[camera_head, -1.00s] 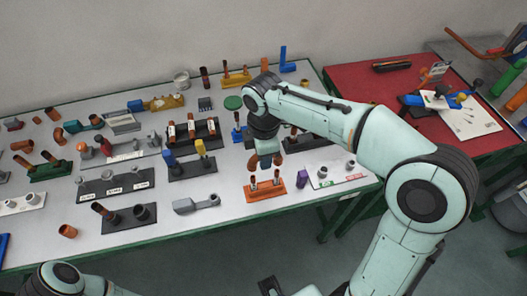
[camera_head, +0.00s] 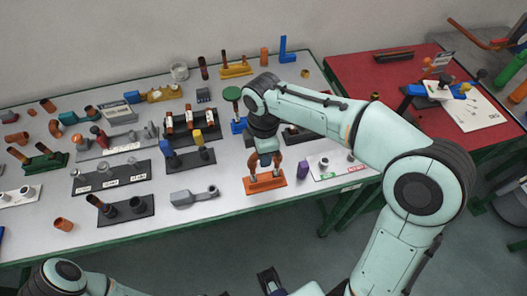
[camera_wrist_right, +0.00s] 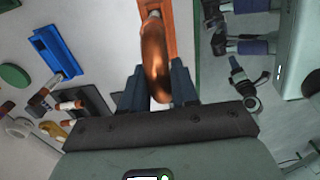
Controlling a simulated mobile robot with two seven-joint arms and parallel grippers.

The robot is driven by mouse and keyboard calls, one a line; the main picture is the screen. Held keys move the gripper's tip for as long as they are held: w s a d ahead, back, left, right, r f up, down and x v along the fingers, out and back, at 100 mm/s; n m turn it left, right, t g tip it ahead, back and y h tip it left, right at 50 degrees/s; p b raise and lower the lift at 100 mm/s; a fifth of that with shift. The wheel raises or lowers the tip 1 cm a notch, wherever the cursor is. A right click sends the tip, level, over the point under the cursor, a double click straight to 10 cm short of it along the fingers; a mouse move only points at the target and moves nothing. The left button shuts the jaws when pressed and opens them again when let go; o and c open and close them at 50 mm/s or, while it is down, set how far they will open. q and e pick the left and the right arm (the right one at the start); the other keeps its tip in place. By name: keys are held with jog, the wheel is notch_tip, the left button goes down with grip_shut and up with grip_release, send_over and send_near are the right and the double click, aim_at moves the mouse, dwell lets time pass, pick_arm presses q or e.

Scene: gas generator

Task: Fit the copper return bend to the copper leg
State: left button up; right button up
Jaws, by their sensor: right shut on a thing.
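The copper return bend (camera_head: 279,160) is an upside-down U in my right gripper (camera_head: 265,152), fingers down, above the orange base (camera_head: 262,187). The copper legs (camera_head: 252,177) stand upright on that base. The bend's two ends are right at the leg tops; I cannot tell whether they are around them or just above. In the right wrist view, the bend (camera_wrist_right: 156,55) lies between the fingers of my right gripper (camera_wrist_right: 158,88), with the orange base (camera_wrist_right: 172,32) beyond. A dark part at the bottom of the head view may be my left gripper (camera_head: 270,281); its jaws are unclear.
A purple piece (camera_head: 303,169) and a white plate with fittings (camera_head: 335,172) stand right of the orange base. A grey fitting (camera_head: 193,197) lies to its left. The table's front edge (camera_head: 215,216) is close.

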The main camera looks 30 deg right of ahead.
jog(key=shift+p, duration=0.45)
dwell(1.1)
jog(key=shift+f+b, duration=0.85)
jog(key=shift+f, duration=0.5)
jog(key=o, duration=1)
jog(key=shift+c, duration=0.2)
jog(key=shift+r, duration=0.1)
notch_tip(320, 180, up, 13)
jog(key=p, duration=0.2)
jog(key=shift+r+p, duration=0.1)
jog(key=shift+p, duration=0.2)
